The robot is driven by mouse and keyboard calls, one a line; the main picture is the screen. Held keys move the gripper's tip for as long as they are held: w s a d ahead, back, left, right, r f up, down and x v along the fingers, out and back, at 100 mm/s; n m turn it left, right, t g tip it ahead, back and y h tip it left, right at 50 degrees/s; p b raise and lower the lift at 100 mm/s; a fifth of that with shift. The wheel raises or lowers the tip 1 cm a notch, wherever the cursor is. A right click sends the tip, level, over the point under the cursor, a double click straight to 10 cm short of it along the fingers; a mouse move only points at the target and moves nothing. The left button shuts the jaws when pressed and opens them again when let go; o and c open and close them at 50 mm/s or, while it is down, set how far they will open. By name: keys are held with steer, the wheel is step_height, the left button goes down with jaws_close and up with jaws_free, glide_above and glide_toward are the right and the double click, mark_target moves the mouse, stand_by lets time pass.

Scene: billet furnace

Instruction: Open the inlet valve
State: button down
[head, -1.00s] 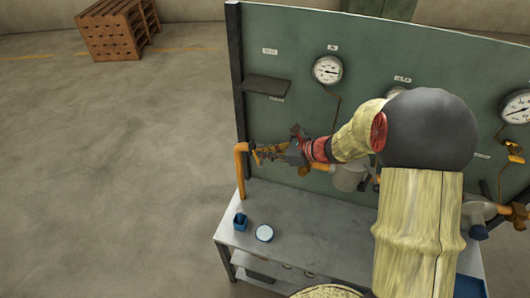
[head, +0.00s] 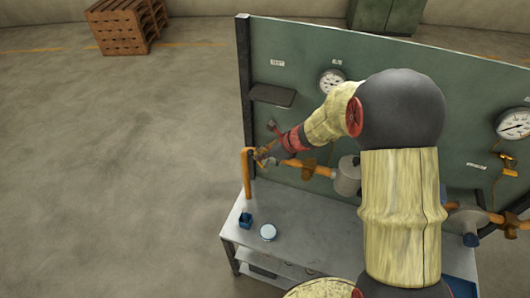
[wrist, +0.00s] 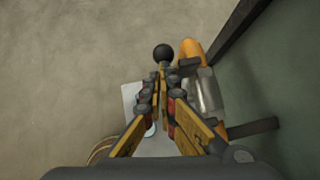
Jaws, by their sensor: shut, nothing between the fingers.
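My gripper (head: 262,157) is at the left end of the orange pipe, in front of the green panel in the head view. In the wrist view my gripper (wrist: 160,72) has its yellow fingers together with nothing between them. A round black knob (wrist: 163,53) is just beyond the fingertips; I cannot tell whether they touch it. It looks like the end of a valve lever, but its shaft is mostly hidden by the fingers. A grey metal body (wrist: 207,92) is right of the fingers, by the orange pipe (wrist: 190,50). The pipe bend also shows in the head view (head: 247,172).
The steel bench (head: 300,215) below carries a small blue container (head: 245,220) and a round blue-white lid or dish (head: 268,232). A dark shelf (head: 272,95) and a gauge (head: 332,81) are on the panel (head: 300,60).

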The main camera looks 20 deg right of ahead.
mark_target(253, 156)
steer(key=w+a+p, duration=0.1)
steer(key=a+f+h+p, duration=0.1)
steer(key=p, duration=0.1)
steer(key=shift+w+a+f+g, duration=0.1)
steer(key=shift+w+a+g, duration=0.15)
steer(key=shift+w+g, duration=0.15)
steer(key=shift+w+a+f, duration=0.35)
steer(key=shift+a+f, duration=0.2)
steer(key=shift+a+b+x, duration=0.2)
steer(key=shift+b+x, duration=0.3)
steer(key=shift+x, duration=0.8)
steer(key=shift+r, duration=0.1)
